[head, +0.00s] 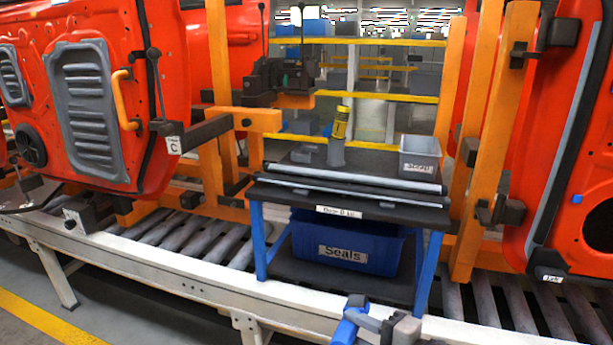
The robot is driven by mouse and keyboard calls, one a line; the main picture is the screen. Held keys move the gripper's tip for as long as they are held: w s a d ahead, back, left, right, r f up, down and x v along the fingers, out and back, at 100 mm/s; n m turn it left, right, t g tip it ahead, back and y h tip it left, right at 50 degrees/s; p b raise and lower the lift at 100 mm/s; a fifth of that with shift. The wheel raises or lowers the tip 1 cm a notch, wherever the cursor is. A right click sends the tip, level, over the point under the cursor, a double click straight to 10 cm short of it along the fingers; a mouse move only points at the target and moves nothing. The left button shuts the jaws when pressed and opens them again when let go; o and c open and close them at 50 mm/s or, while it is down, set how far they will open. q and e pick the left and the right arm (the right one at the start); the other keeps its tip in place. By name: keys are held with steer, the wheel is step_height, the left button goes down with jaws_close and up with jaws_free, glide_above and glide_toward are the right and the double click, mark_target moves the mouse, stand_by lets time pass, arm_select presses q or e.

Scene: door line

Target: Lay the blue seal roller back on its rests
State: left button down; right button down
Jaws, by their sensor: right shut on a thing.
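The blue seal roller (350,319) shows at the bottom edge, low in front of the cart. My right gripper (385,326) is shut on it and only partly in view. The cart top (305,177) carries a small dark grey block (308,153) at its left back; I cannot tell whether this is the roller's rests. A grey cup (336,152) beside it holds a yellow tool (341,122) that leans a little. My left gripper is not in view.
Two long grey strips (350,178) lie along the cart's front. A grey bin (420,154) stands at its back right. A blue crate (345,243) labelled Seals sits on the lower shelf. Red doors (130,60) flank the cart, with orange posts (490,130) and a roller conveyor (150,255).

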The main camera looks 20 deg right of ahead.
steer(key=s+d+f+n+g+h, duration=0.1)
steer(key=s+d+f, duration=0.15)
steer(key=d, duration=0.45)
steer(key=s+d+f+g, duration=0.1)
steer(key=s+d+f, duration=0.15)
steer(key=d, duration=0.45)
steer(key=w+d+r+n+g+h, duration=0.1)
steer(key=w+d+r, duration=0.2)
steer(key=r, duration=0.5)
steer(key=w+d+r+n+g+h, duration=0.1)
steer(key=w+d+r, duration=0.2)
steer(key=r, duration=0.6)
steer(key=w+d+r+n+g+h, duration=0.1)
steer(key=w+d+r+g, duration=0.1)
steer(key=r, duration=0.7)
steer(key=shift+w+d+r, duration=0.25)
steer(key=shift+w+d, duration=0.25)
steer(key=shift+d, duration=0.55)
steer(key=shift+w+r, duration=0.1)
steer(key=shift+r, duration=0.25)
